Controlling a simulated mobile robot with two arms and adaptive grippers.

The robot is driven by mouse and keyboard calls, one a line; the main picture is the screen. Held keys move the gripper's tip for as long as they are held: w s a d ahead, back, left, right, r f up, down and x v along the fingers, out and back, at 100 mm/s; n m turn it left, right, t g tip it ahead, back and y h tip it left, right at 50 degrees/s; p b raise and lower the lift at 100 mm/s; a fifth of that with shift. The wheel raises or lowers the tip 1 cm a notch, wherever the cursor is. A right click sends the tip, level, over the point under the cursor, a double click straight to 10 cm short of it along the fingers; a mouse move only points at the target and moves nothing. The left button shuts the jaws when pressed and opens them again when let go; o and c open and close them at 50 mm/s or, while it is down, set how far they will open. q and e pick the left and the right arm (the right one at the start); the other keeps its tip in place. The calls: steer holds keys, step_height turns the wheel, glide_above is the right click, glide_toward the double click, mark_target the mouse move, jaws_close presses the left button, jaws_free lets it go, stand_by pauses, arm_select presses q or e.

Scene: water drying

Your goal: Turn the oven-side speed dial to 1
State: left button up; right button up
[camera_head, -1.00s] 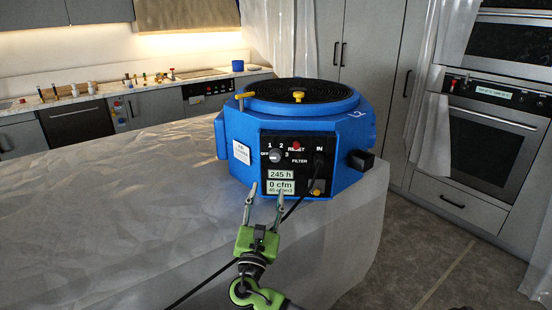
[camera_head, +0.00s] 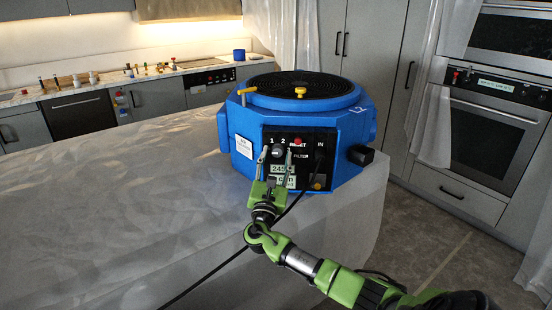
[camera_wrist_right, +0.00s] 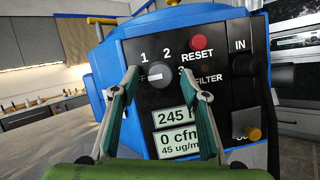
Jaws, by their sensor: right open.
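The speed dial (camera_head: 277,155) is a small grey knob on the black front panel (camera_head: 318,140) of a blue octagonal machine (camera_head: 235,125). In the right wrist view the dial (camera_wrist_right: 160,76) sits below the labels 1 and 2, with a pale mark toward the left, the OFF side. The lower display (camera_wrist_right: 178,143) reads 0 cfm. My right gripper (camera_head: 276,153) is open, its fingertips on either side of the dial in the picture; I cannot tell whether they touch it. It also shows in the right wrist view (camera_wrist_right: 160,72). My left gripper is not in view.
The machine stands on a sheet-covered table (camera_head: 120,200). A red RESET button (camera_wrist_right: 199,42) is close to the right fingertip. A black plug (camera_wrist_right: 243,66) with a cable is farther right. The oven (camera_head: 490,135) is at the right, and a counter with small items lies behind.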

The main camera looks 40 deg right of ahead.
steer(key=c, duration=1.1)
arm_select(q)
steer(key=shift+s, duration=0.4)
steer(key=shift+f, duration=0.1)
